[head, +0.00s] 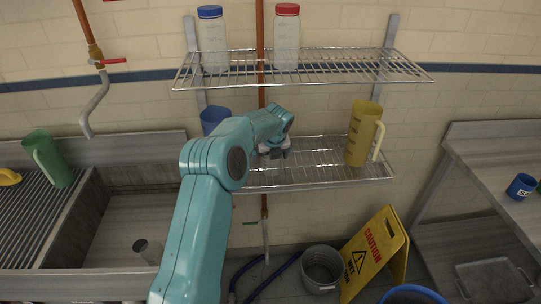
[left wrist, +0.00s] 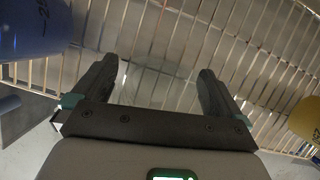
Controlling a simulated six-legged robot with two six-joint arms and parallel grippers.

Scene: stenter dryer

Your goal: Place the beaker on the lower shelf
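My left arm reaches up the middle of the head view. Its gripper (head: 272,152) is over the lower shelf (head: 320,178), between a blue jug (head: 212,118) and a yellow jug (head: 361,132). In the left wrist view its fingers (left wrist: 158,90) stand wide apart. A faint clear outline, apparently the glass beaker (left wrist: 155,78), lies between them with the wire shelf seen through it. I cannot tell whether the fingers touch it or whether it rests on the wires. In the head view I cannot make out the beaker. My right gripper is not in view.
The upper shelf (head: 330,72) carries a blue-capped bottle (head: 213,42) and a red-capped bottle (head: 286,40). The blue jug (left wrist: 30,28) and yellow jug (left wrist: 306,118) flank the gripper closely. A copper pipe (head: 261,30) runs behind the shelves.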

